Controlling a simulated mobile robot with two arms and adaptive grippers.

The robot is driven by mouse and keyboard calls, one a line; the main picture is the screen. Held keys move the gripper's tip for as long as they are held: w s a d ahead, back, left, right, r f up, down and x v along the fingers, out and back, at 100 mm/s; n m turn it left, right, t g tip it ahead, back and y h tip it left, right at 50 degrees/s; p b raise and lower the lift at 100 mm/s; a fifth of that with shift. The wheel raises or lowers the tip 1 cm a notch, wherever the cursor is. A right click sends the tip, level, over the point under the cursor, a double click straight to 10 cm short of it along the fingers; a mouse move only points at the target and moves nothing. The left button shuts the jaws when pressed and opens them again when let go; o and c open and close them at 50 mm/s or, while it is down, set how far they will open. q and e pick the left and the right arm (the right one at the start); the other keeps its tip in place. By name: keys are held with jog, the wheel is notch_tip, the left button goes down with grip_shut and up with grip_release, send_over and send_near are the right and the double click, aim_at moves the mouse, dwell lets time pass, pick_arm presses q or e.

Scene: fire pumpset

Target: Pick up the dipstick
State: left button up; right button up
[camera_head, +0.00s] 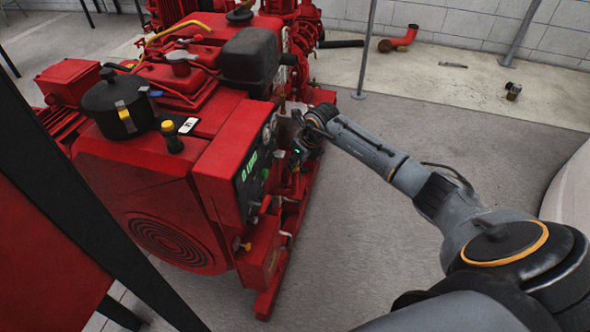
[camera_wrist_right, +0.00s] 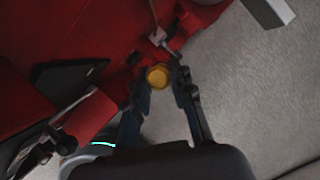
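A round yellow cap (camera_wrist_right: 157,76), which looks like the dipstick's handle, shows in the right wrist view against the red pumpset. My right gripper (camera_wrist_right: 163,88) has its fingers spread, with the cap near the tips and roughly between them. Whether a finger touches it I cannot tell. In the head view my right gripper (camera_head: 299,150) is at the right side of the red pumpset (camera_head: 150,190), beside the control panel. The dipstick cannot be made out there. My left gripper is not in view.
The control panel (camera_head: 252,172) with gauges and a green display stands close to my right gripper. A thin grey post (camera_head: 366,50) rises behind my right arm. Grey floor (camera_head: 350,240) is open to the right of the pumpset. A red pipe elbow (camera_head: 398,40) lies by the back wall.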

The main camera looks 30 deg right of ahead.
jog(key=shift+r, duration=0.5)
jog(key=shift+r+p, duration=0.4)
jog(key=shift+r, duration=0.4)
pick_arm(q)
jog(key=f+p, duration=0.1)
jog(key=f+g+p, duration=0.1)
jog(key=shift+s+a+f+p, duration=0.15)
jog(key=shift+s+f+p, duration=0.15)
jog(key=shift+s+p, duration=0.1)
pick_arm(e)
notch_tip(320, 180, up, 16)
jog(key=shift+f, duration=0.25)
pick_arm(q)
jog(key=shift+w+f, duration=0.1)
